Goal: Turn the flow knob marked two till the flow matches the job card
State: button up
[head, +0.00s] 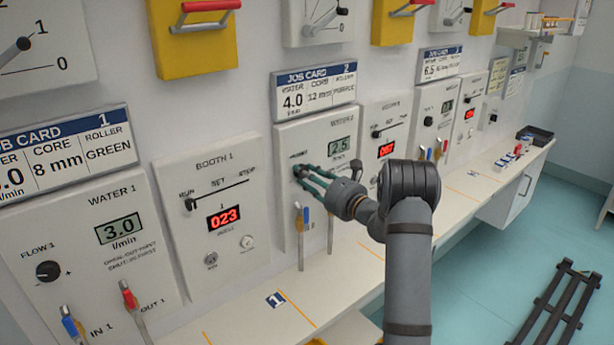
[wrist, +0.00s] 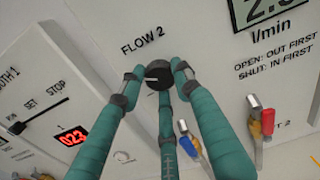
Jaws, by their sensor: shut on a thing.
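The small black flow knob (wrist: 158,76) sits under the "FLOW 2" label in the wrist view. My gripper (wrist: 155,80) has its teal fingers closed around it; the knob's white mark shows at its left. In the head view my gripper (head: 305,174) is at the left side of the Water 2 panel (head: 290,137), and its fingers mostly hide the knob. The Water 2 display (head: 340,146) reads 2.5 l/min; its top is cut off in the wrist view. Job card 2 (head: 314,92), above the panel, gives water 4.0 l/min.
A blue-handled valve (wrist: 184,128) and a red-handled valve (wrist: 268,122) are below the knob. The Booth 1 panel (head: 180,240) is to the left; Water 1 (head: 85,215) there reads 3.0. A narrow white shelf (head: 250,325) runs below the panels.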

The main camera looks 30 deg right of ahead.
jog(key=c, duration=0.4)
jog(key=shift+m, duration=0.3)
jog(key=shift+f+m+p, duration=0.1)
jog(key=shift+m+p, duration=1.5)
jog(key=shift+m, duration=2.4)
jog(key=shift+f, duration=0.1)
jog(key=o, duration=1.2)
jog(key=shift+c, duration=0.2)
jog(key=shift+r, duration=0.2)
